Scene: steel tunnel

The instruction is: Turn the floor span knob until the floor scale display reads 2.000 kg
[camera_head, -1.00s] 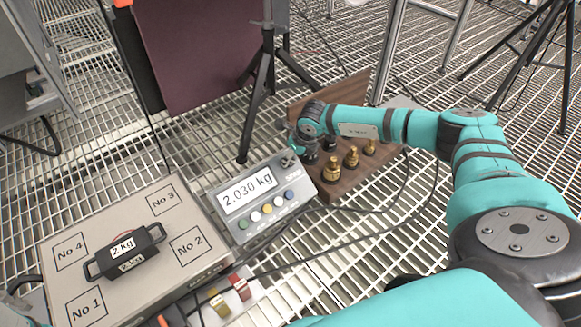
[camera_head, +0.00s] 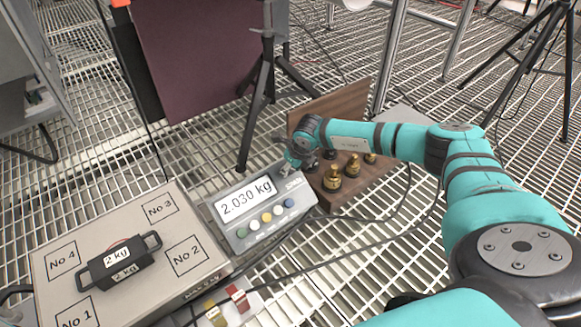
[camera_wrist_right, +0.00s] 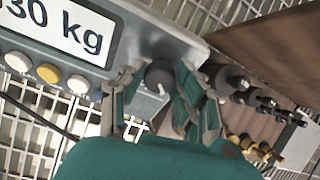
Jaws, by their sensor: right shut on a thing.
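The floor scale display (camera_head: 247,199) is a grey box whose screen reads 2.030 kg. The floor span knob (camera_wrist_right: 159,75) is small, round and dark with a white mark near its edge, at the right end of the display's face. My right gripper (camera_wrist_right: 158,92) has its fingers on both sides of the knob and is shut on it. In the head view my right gripper (camera_head: 296,158) covers most of the knob. The scale platform (camera_head: 75,235) bears a black 2 kg weight (camera_head: 118,261). My left gripper is not in view.
A wooden stand (camera_head: 347,190) with brass weights (camera_head: 332,178) and dark weights is close to the right of my gripper. A black tripod (camera_head: 262,100) stands behind the display. Cables run over the grating floor in front. Coloured buttons line the display's lower edge.

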